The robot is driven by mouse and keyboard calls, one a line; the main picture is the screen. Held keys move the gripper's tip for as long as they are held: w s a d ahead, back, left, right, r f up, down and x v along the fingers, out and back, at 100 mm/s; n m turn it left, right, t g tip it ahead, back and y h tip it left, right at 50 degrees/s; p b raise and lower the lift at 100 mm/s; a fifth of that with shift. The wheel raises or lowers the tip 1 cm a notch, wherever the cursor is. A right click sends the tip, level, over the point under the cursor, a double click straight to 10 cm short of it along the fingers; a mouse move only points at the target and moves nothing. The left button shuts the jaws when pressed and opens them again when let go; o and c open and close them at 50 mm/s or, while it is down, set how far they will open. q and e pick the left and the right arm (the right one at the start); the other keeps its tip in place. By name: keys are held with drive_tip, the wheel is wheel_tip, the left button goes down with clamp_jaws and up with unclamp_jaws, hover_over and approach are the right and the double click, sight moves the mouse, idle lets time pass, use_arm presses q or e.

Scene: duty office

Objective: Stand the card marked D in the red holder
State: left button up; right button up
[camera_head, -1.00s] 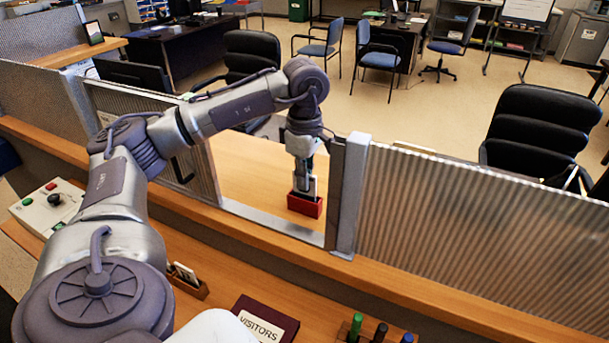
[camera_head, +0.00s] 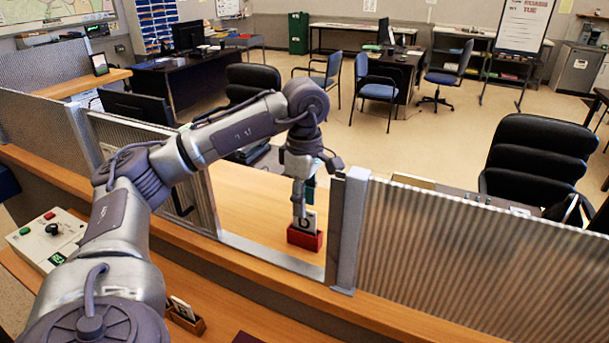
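The red holder (camera_head: 304,238) stands on the wooden counter within the opening of the ribbed glass screen. A white card (camera_head: 308,223) stands upright in it, its dark letter looking like a D, though small. My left gripper (camera_head: 303,200) is directly above the holder, pointing down. Its fingers look parted, with a pale finger overlapping the card's left edge; contact with the card cannot be told. A wooden rack (camera_head: 190,323) with another pale card is on the near counter, partly hidden by my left arm. My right gripper is out of view.
Ribbed glass panels stand left and right (camera_head: 460,250) of the opening, with a metal post (camera_head: 349,230) close right of the holder. A control box (camera_head: 45,238) is on the near counter at left. Black chairs (camera_head: 535,165) and desks stand beyond.

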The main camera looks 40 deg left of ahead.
use_arm(q)
wheel_tip(320, 180, up, 9)
idle(0.3)
drive_tip(key=shift+r, duration=0.1)
